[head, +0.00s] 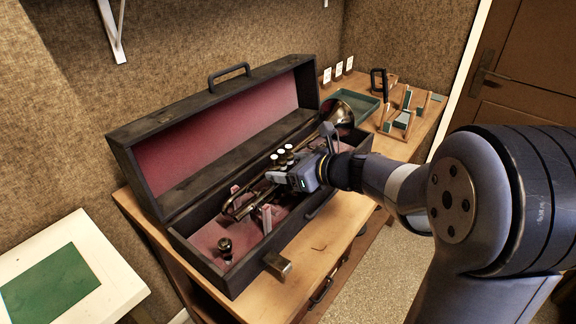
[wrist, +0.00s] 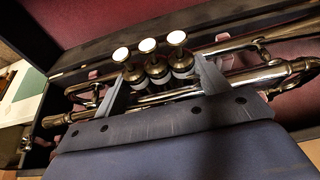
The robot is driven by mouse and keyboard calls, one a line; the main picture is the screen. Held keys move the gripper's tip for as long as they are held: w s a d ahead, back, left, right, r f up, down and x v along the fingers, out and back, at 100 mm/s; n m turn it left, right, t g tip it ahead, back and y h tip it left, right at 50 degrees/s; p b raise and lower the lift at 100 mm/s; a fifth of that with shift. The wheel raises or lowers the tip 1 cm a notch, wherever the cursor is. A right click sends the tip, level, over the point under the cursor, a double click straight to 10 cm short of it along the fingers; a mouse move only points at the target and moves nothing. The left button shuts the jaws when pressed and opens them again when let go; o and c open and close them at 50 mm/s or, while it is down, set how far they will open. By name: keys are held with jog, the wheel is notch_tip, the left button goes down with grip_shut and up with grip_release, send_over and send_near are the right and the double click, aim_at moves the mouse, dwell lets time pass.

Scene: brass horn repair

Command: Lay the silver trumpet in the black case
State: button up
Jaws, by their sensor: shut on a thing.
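The silver trumpet (head: 338,112) looks dull silver-brown with brassy parts. It lies lengthwise over the open black case (head: 238,278), its bell toward the right end; I cannot tell whether it rests on the supports or hangs just above them. My gripper (head: 272,177) is shut on the trumpet at its valve block. In the wrist view, the two fingers (wrist: 160,88) stand on either side of three white-capped valves (wrist: 153,62) of the trumpet (wrist: 255,78). The case's raised lid has a dark red lining (head: 215,130). My gripper hides part of the trumpet's middle.
Pink supports (head: 266,218) and a small dark knobbed piece (head: 225,246) are inside the case. A brass latch (head: 277,265) is on its front. A green tray (head: 352,105) and wooden stands (head: 404,115) are to the right. A white table with a green mat (head: 50,287) is at left.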

jog(key=shift+f+b, duration=0.4)
jog(key=shift+b, duration=0.05)
dwell(0.6)
jog(key=o, duration=1.1)
jog(key=shift+o, duration=1.4)
jog(key=shift+s+f, duration=0.1)
jog(key=shift+f, duration=0.05)
jog(key=v, duration=1)
jog(key=shift+s+d+r, duration=0.25)
jog(key=shift+w+a, duration=0.1)
